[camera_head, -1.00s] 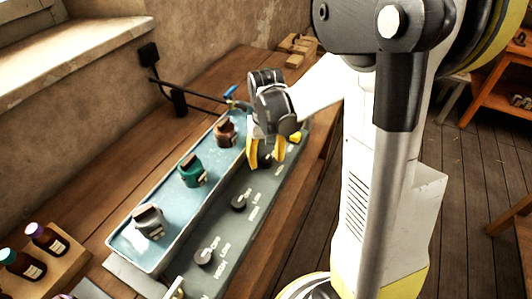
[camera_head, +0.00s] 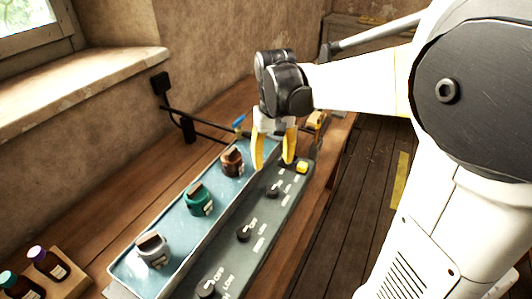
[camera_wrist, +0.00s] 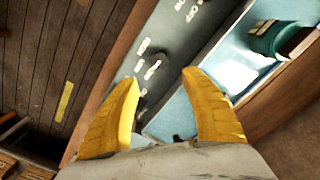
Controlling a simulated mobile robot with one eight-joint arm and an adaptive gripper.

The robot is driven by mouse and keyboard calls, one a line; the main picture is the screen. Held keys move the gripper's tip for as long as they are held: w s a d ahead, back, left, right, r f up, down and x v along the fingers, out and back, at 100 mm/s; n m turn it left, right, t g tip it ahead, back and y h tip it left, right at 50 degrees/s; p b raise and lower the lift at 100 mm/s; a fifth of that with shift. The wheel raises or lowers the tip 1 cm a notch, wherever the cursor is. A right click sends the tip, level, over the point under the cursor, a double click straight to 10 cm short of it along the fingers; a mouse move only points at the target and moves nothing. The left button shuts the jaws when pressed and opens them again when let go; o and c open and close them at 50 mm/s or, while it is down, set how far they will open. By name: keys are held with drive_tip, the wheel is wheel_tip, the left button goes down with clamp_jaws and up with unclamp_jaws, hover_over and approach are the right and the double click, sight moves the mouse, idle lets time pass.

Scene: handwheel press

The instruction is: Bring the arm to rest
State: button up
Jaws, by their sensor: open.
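My gripper (camera_head: 272,162) has yellow fingers and hangs above the far end of the blue tray and the dark control panel. Its fingers are spread, with nothing between them. In the wrist view the two yellow fingers (camera_wrist: 163,80) stand apart over the grey panel (camera_wrist: 140,60) and the edge of the tray. My white arm reaches in from the right in the head view and hides part of the background.
The blue tray (camera_head: 172,215) holds a grey pot (camera_head: 153,250), a teal pot (camera_head: 199,199) and a brown pot (camera_head: 232,161). The panel (camera_head: 228,254) with several black knobs runs beside it. Small bottles (camera_head: 48,262) stand at lower left. Wooden floor lies right of the bench.

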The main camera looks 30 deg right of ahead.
drive_tip(key=s+a+r+n+t, duration=0.2)
drive_tip(key=s+a+t, duration=0.5)
drive_tip(key=s+a, duration=0.2)
drive_tip(key=shift+s+a+r, duration=0.25)
drive_tip(key=shift+s+a, duration=0.05)
drive_tip(key=shift+s, duration=0.85)
